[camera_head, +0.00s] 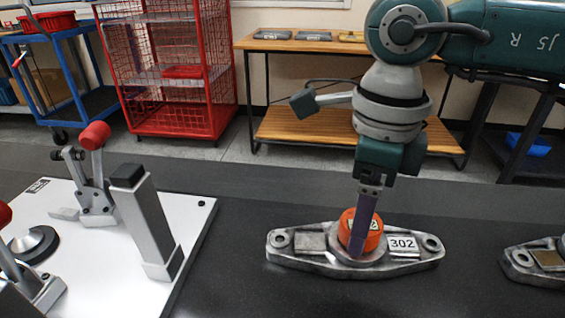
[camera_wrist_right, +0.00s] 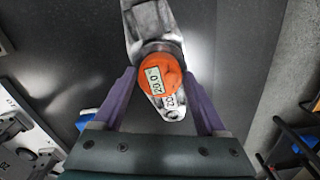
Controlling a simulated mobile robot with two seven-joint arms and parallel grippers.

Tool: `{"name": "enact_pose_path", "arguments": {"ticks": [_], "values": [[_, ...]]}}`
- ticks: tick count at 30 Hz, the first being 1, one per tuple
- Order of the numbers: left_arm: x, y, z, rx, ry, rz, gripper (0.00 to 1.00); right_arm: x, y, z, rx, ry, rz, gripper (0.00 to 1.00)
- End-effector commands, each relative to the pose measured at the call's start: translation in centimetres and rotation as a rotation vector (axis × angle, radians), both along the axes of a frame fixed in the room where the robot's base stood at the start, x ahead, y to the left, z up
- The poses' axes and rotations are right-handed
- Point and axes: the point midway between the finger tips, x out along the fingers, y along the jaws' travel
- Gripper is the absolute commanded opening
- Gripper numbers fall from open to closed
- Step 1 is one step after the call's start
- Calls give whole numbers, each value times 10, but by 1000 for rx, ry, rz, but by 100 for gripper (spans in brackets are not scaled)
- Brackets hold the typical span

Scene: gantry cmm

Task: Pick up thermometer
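The thermometer, a round orange body with a white label or display reading about 20.0, shows in the head view (camera_head: 374,232) and the wrist view (camera_wrist_right: 160,70). It sits on the middle of a grey metal casting (camera_head: 300,262) marked 302. My right gripper (camera_head: 358,248) points down over it with purple fingers. In the right wrist view the gripper (camera_wrist_right: 160,77) is open, with one finger on each side of the orange body and gaps between. In the head view a finger hides part of the thermometer. My left gripper is in neither view.
A white fixture plate (camera_head: 100,285) with clamps and a grey upright post (camera_head: 145,220) stands at left. Another metal casting (camera_head: 535,262) lies at the right edge. The dark table between is clear. A red cage cart (camera_head: 165,65) and wooden bench (camera_head: 300,125) stand behind.

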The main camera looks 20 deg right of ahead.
Motion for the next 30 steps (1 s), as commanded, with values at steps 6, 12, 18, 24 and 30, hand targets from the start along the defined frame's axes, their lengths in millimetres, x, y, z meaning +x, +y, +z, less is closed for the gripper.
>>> {"name": "enact_pose_path", "arguments": {"ticks": [6,12,18,24,30], "values": [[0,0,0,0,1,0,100,0,0,0,0,0,0,48],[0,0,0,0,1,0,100,0,0,0,0,0,0,26],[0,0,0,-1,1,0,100,0,0,0,1,-1,0,7],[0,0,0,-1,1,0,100,0,0,1,1,-1,0,7],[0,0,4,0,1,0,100,1,0,15,1,-3,-1,7]]}}
